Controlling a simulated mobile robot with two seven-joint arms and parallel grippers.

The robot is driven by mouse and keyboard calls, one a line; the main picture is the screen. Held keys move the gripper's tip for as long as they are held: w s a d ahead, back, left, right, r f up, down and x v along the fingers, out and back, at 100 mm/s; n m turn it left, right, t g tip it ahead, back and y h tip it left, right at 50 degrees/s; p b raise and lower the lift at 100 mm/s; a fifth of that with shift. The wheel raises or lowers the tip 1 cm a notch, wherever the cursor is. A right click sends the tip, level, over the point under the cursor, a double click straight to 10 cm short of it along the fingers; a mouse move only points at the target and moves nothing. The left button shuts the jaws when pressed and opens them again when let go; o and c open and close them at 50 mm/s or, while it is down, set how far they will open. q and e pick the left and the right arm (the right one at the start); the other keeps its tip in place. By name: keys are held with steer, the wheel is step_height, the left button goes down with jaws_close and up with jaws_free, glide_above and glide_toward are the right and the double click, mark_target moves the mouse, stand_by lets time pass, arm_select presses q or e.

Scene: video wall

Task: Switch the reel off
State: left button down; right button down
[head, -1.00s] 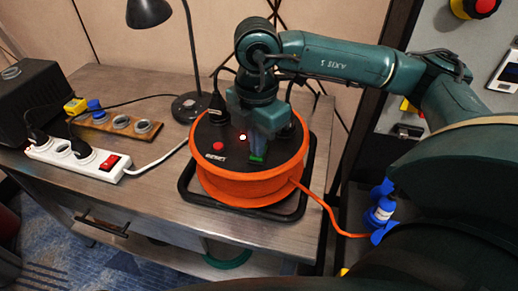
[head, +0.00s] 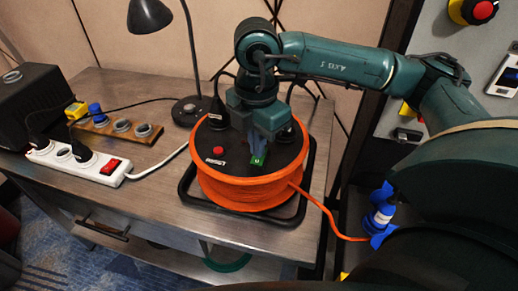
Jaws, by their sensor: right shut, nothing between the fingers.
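The orange cable reel (head: 245,192) stands on the desk in a black tube frame. Its black top carries a red reset button (head: 218,150) and a green rocker switch (head: 258,160) with a small pale mark. My right gripper (head: 257,150) points down over the reel's top, shut and empty, with its fingertips right at the switch. I cannot tell whether they touch it. The fingers hide part of the top, and no lit red lamp shows there. My left gripper is not in view.
A black plug (head: 216,112) sits in the reel's top. A white power strip (head: 75,162) with a red switch, a wooden socket board (head: 120,127) and a black lamp (head: 189,108) are to the left. An orange cable (head: 325,212) runs right to a blue connector (head: 381,212).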

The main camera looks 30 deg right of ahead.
mark_target(258, 161)
step_height(258, 161, up, 5)
steer(key=p, duration=0.3)
steer(key=shift+r, duration=0.2)
steer(key=shift+f, duration=0.1)
stand_by(0.4)
